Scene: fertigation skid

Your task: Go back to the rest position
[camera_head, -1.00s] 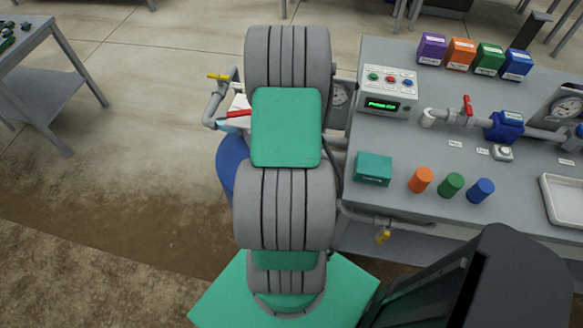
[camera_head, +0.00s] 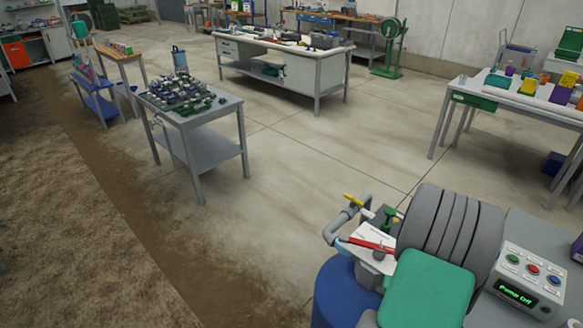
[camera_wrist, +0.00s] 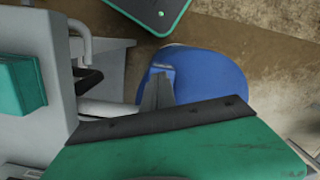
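My gripper (camera_wrist: 158,92) shows in the wrist view as a narrow dark wedge beyond a green, black-edged housing. Its fingers look closed together, with nothing seen between them. It points over the blue tank (camera_wrist: 215,85), apparently without holding it. In the head view my grey and green arm rises at the lower right, beside the blue tank (camera_head: 340,295), and the gripper itself is hidden there. The control box (camera_head: 523,280) right of the arm has several coloured buttons and a lit display reading "Pump Off".
A pipe with a yellow-handled valve (camera_head: 352,201) and a red-handled tool or valve (camera_head: 372,244) stand close to my arm. A grey cart (camera_head: 215,150) with many small parts, a workbench (camera_head: 282,60) and a white-topped table (camera_head: 525,95) are farther off. The floor between is open.

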